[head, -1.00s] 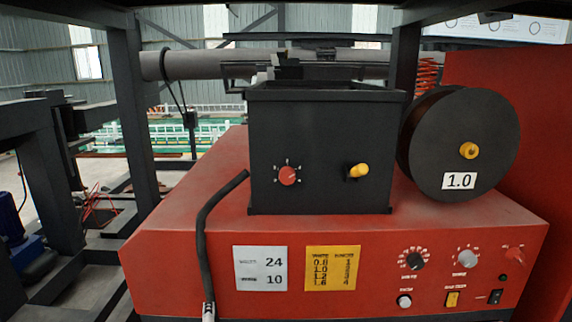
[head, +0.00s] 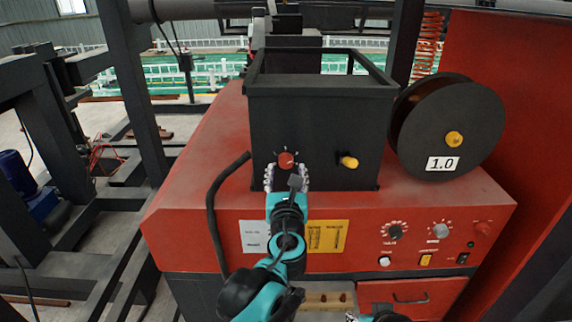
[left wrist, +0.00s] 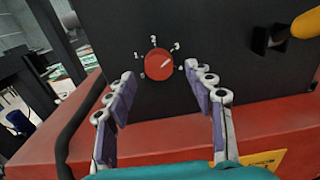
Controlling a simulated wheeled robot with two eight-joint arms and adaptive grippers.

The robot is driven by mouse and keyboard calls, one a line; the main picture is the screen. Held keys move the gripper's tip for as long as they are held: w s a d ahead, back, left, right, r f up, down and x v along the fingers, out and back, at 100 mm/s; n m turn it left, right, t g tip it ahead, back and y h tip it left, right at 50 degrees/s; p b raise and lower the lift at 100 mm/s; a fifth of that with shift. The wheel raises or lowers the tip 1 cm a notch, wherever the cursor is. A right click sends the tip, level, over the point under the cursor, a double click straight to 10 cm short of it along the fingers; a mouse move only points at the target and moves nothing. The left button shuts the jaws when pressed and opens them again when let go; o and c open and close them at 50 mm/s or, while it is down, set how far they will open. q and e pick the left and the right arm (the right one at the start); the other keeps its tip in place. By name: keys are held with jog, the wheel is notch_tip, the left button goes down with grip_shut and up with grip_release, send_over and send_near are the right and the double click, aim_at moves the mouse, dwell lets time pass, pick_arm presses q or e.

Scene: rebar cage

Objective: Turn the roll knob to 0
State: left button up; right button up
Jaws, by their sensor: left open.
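My left gripper (head: 286,172) is in front of the box, just below the knob. In the left wrist view its two fingers (left wrist: 165,98) are spread, with the knob beyond the gap and nothing between them. At the head view's bottom edge, part of my right arm's end (head: 358,317) shows.
A yellow knob (head: 349,162) sticks out right of the red one. A black spool (head: 470,115) labelled 1.0 stands beside the box. A black hose (head: 212,210) bends up at left. The red machine's front (head: 400,215) carries more knobs and switches.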

aim_at(286, 161)
pick_arm(q)
jog(key=shift+w+a, duration=0.1)
jog(key=shift+w, duration=1.15)
jog(key=c, duration=1.2)
jog(key=shift+o, duration=0.2)
